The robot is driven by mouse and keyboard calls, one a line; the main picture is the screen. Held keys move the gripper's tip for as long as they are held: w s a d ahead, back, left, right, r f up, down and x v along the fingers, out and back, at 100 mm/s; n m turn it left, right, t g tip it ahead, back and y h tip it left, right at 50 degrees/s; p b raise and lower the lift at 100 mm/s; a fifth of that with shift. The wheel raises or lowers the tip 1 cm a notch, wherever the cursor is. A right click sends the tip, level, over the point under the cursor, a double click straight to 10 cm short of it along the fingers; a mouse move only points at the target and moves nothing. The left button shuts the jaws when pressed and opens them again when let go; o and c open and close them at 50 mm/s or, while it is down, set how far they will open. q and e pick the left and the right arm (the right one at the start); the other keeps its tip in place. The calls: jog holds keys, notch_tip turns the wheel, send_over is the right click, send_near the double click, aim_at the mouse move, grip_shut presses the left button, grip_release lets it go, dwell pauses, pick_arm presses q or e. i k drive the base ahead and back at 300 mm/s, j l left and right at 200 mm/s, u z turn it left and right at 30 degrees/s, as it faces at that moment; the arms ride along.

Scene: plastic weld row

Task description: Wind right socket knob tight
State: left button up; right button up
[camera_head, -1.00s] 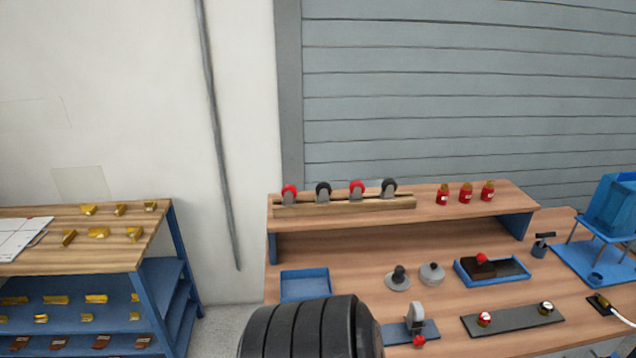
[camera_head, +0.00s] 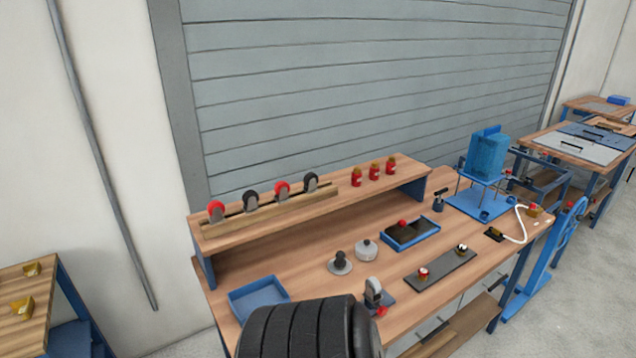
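A dark grey plate (camera_head: 441,273) lies on the wooden workbench in the head view. It carries two small knobs: a red and white left one (camera_head: 422,274) and a white and black right one (camera_head: 461,250). The right knob stands near the plate's far right end. How tight either knob sits cannot be told from here. Neither of my grippers shows in the view. A large black ribbed part at the bottom hides the bench's front left area.
The workbench (camera_head: 310,240) also holds a blue tray (camera_head: 258,298), round grey fixtures (camera_head: 366,250), a blue-edged tray with a dark block (camera_head: 411,233) and a blue tank on a stand (camera_head: 484,155). A white cable (camera_head: 521,226) curves near the right end.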

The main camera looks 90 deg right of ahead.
aim_at(382, 311)
jog(key=i+z, duration=0.1)
jog(key=z, duration=0.35)
jog(key=i+z, duration=0.1)
jog(key=z, duration=0.4)
jog(key=i+j+z, duration=0.1)
jog(key=z, duration=0.35)
jog(key=i+j+z, duration=0.1)
jog(key=z, duration=0.35)
jog(key=i+j+z, duration=0.1)
jog(key=z, duration=0.4)
